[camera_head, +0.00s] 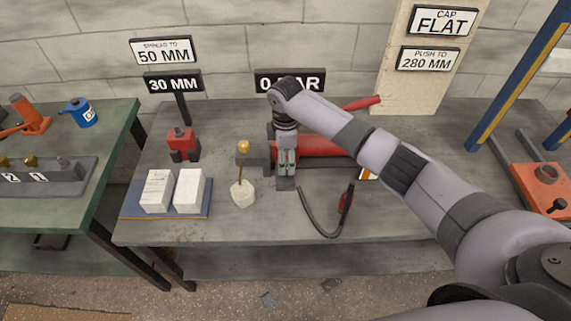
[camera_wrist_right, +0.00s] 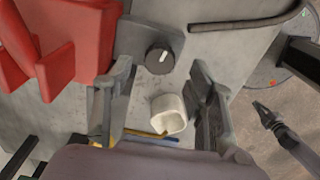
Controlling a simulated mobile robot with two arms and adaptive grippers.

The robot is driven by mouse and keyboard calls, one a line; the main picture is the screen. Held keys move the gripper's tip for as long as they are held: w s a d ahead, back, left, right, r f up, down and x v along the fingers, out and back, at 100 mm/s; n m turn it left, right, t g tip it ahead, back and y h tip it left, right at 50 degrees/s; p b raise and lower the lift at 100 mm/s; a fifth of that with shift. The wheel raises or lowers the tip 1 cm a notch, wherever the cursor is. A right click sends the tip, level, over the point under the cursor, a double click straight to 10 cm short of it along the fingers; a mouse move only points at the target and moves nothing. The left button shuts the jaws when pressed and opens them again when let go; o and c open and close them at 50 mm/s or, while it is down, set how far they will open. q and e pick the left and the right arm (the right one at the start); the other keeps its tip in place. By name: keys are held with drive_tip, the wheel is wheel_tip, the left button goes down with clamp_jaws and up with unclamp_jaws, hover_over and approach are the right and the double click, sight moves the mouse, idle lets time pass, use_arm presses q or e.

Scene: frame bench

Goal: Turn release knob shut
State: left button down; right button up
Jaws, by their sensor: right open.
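The release knob (camera_wrist_right: 159,59) is a small black round knob with a white mark, on a grey block (camera_wrist_right: 135,38) in the right wrist view. In the head view the block shows just below my right gripper (camera_head: 287,171), and I cannot make out the knob there. My right gripper points down from above. Its two fingers (camera_wrist_right: 160,70) are open in the wrist view, one on each side, with the knob between and beyond their tips. I cannot tell whether they touch it. A red cylinder body (camera_head: 315,147) lies behind the gripper. My left gripper is not in view.
Left of the gripper stand a pale cup (camera_head: 243,194) with a stick, white blocks (camera_head: 189,190) on a blue mat, and a red jack (camera_head: 183,144). A dark hose (camera_head: 320,226) curves at the right. The bench front (camera_head: 235,230) is clear.

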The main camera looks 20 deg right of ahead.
drive_tip(key=shift+f, duration=1.9)
drive_tip(key=shift+c, duration=0.3)
drive_tip(key=c, duration=1.1)
